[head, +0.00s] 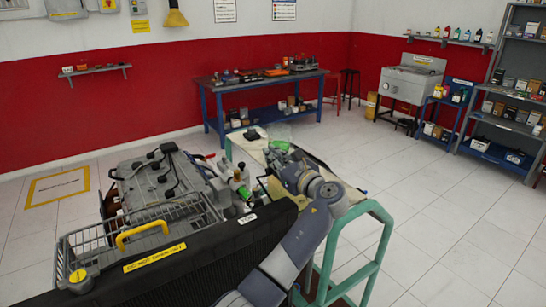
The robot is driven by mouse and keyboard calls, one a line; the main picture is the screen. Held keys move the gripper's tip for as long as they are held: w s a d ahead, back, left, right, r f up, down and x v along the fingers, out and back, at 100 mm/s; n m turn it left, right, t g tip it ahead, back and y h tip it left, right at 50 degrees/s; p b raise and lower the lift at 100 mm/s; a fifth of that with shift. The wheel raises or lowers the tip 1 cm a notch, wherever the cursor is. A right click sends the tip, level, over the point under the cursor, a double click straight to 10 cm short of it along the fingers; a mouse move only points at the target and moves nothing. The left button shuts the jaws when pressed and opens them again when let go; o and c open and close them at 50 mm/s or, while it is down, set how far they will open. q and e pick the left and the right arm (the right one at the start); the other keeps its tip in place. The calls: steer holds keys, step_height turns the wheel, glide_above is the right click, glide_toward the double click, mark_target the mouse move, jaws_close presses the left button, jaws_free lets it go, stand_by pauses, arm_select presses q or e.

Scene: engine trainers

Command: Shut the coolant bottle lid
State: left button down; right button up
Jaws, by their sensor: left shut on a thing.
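My left gripper (280,168) is at the far end of my grey arm, beside the engine trainer and over the cream-coloured panel. A small green part (281,146), which looks like the coolant bottle lid, is just beyond the gripper. A pale, see-through shape around it may be the bottle. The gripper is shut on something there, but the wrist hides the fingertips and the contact. I cannot tell how far the lid is open. My right gripper is not in view.
The engine trainer (165,190) stands at left, with a wire basket (140,240) and black radiator (190,268) in front. A green tubular frame (372,225) stands to the right. A blue workbench (265,86) is behind. Tiled floor is free at right.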

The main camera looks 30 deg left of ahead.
arm_select(q)
steer(key=shift+w+d+f+m+p, duration=0.1)
steer(key=shift+w+d+m+p, duration=0.2)
steer(key=shift+w+m+p, duration=0.75)
steer(key=shift+w+d+r+m+p, duration=0.1)
steer(key=shift+w+d+m+p, duration=0.3)
steer(key=shift+m+p, duration=1.05)
steer(key=shift+w+d+f+m+p, duration=0.1)
steer(key=shift+w+d+m+p, duration=0.15)
steer(key=shift+w+m+p, duration=1)
steer(key=shift+s+n+p, duration=0.25)
steer(key=shift+s+p, duration=0.15)
steer(key=c, duration=1.8)
jaws_free()
steer(key=shift+s, duration=0.1)
